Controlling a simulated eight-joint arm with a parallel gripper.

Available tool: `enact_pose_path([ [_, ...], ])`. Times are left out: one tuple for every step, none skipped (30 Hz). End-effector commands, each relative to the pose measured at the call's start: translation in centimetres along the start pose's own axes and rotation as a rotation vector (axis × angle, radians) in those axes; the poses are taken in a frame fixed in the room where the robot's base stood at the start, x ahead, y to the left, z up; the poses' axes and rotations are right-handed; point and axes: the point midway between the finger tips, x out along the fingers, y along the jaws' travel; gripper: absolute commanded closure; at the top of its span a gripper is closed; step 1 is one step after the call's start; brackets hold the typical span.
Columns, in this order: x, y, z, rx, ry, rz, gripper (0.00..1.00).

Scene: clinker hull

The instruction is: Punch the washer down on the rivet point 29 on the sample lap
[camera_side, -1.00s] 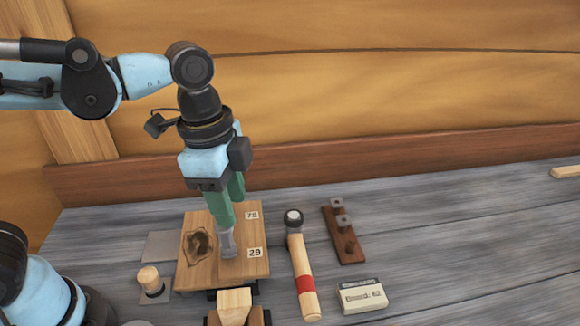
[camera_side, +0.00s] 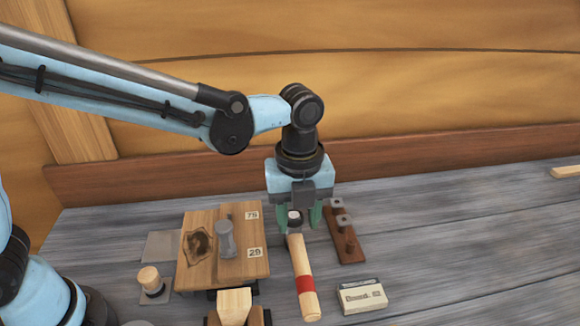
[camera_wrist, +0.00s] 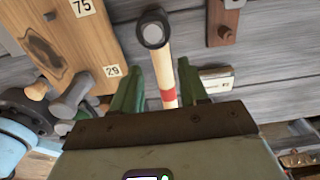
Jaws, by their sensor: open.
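The sample lap (camera_side: 222,277) is a wooden board with labels 75 (camera_side: 252,215) and 29 (camera_side: 255,252). A grey punch (camera_side: 225,240) stands on it just left of label 29, and also shows in the wrist view (camera_wrist: 72,97). I cannot make out the washer or the rivet point at 29. A hammer (camera_side: 302,265) with a pale handle and red band lies right of the board. My gripper (camera_side: 298,220) is open over its head end. In the wrist view the green fingers (camera_wrist: 159,75) are on either side of the handle, with the head (camera_wrist: 153,32) beyond them.
A dark wooden rack (camera_side: 345,240) with metal pieces stands close right of my gripper. A labelled box (camera_side: 362,297) lies right of the hammer's handle end. A wooden-knobbed tool (camera_side: 150,280) stands left of the board.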

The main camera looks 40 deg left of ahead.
Motion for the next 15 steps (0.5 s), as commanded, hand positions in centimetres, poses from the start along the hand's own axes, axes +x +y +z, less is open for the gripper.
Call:
enact_pose_path([
  [0.6, 0.0, 0.0, -0.001, -0.001, 0.0, 0.56],
  [0.9, 0.0, 0.0, -0.001, -0.001, -0.001, 0.56],
  [1.4, 0.0, 0.0, -0.001, -0.001, -0.001, 0.56],
  [1.7, 0.0, 0.0, -0.002, -0.001, -0.001, 0.56],
  [2.0, 0.0, 0.0, -0.002, -0.001, -0.001, 0.56],
  [2.5, 0.0, 0.0, -0.002, -0.002, -0.001, 0.56],
  [2.8, 0.0, 0.0, -0.002, -0.002, -0.001, 0.56],
  [3.1, 0.0, 0.0, -0.003, -0.002, -0.001, 0.56],
  [3.5, 0.0, 0.0, -0.003, -0.002, -0.002, 0.56],
  [3.9, 0.0, 0.0, -0.003, -0.002, -0.002, 0.56],
  [4.2, 0.0, 0.0, -0.003, -0.002, -0.002, 0.56],
  [4.6, 0.0, 0.0, -0.003, -0.002, -0.001, 0.56],
  [4.9, 0.0, 0.0, -0.003, -0.001, -0.001, 0.56],
  [5.1, 0.0, 0.0, -0.003, -0.001, -0.001, 0.56],
  [5.5, 0.0, 0.0, -0.003, -0.001, -0.001, 0.56],
])
